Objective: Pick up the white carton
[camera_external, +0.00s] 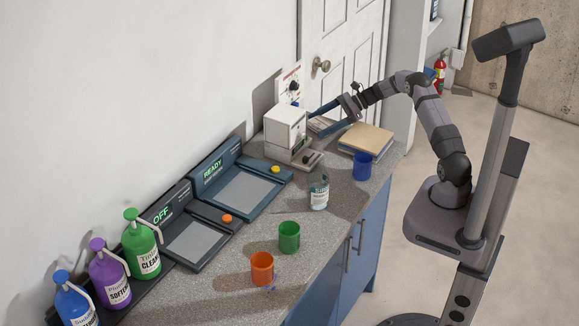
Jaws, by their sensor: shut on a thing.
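My gripper (325,115) reaches in from the right at the back of the counter, beside the white boxy device.
The white device (285,127) stands close left of my gripper, with a white panel (289,84) behind it. Books (366,139), a blue cup (362,166) and a glass jar (319,192) stand nearby. Green (289,237) and orange (262,268) cups stand towards the front.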

